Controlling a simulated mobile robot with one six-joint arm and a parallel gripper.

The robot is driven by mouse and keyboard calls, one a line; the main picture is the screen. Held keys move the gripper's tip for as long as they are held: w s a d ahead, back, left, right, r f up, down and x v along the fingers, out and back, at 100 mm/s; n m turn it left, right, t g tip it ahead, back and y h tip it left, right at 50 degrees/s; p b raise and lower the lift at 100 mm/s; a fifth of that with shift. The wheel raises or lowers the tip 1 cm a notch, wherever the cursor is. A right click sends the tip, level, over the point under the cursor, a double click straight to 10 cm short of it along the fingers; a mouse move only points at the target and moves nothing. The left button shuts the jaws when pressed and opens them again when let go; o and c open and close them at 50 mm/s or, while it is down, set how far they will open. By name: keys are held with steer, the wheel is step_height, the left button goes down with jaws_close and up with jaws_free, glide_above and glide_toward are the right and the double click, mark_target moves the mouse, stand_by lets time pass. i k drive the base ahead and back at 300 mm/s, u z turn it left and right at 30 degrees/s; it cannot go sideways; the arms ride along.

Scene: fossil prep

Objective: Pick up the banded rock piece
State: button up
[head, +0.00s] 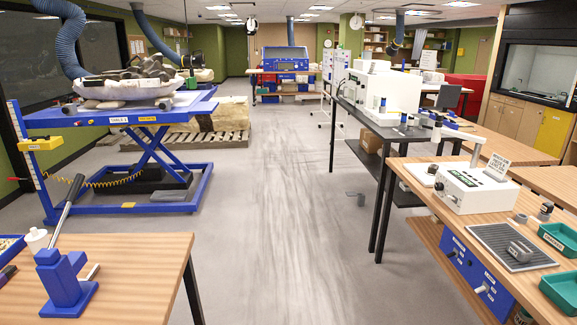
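I cannot pick out the banded rock piece for certain. A small grey block (521,251) lies on a dark ribbed mat (490,236) on the right-hand bench; it is too small for me to tell whether it is banded. A larger group of dark, rock-like pieces (130,75) lies on a white support on the blue lift table at the left. My gripper is not in view.
Green trays (562,288) and a white instrument box (474,187) share the right-hand bench (425,195). A blue lever tool (65,280) stands on the near left table (135,265). A small grey object (358,198) lies on the floor. The central aisle (265,230) is mostly clear.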

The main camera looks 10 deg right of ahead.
mark_target(433, 168)
steer(key=u, duration=0.05)
steer(key=i, duration=5.2)
steer(key=z, duration=0.1)
